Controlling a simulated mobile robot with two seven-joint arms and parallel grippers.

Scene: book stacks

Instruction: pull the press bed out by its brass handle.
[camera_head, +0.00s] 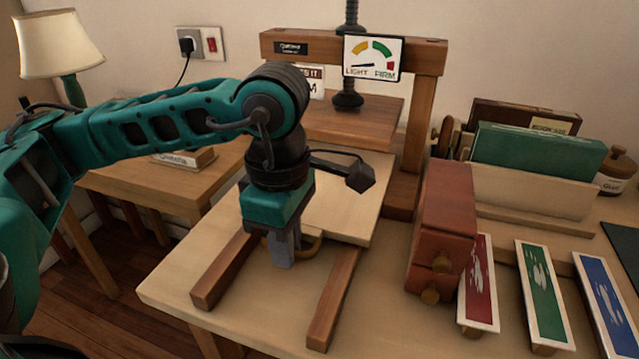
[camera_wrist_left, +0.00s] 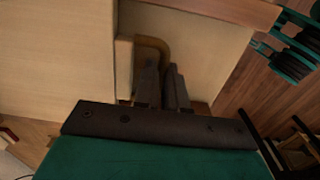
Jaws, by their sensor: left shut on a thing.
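The press bed (camera_head: 345,212) is a pale wooden board under the wooden press frame (camera_head: 416,125). Its brass handle (camera_head: 313,246) is a curved loop at the front edge, partly hidden by my left gripper (camera_head: 281,258). My left gripper points down and is shut on the handle. In the left wrist view, the brass handle (camera_wrist_left: 154,45) curves from the bed's edge to my left gripper's fingers (camera_wrist_left: 164,88). The pale bed (camera_wrist_left: 60,50) lies at the left there. My right gripper does not show.
Two brown rails, left (camera_head: 226,272) and right (camera_head: 334,298), run forward on the table (camera_head: 180,292). A lamp (camera_head: 60,45) is far left.

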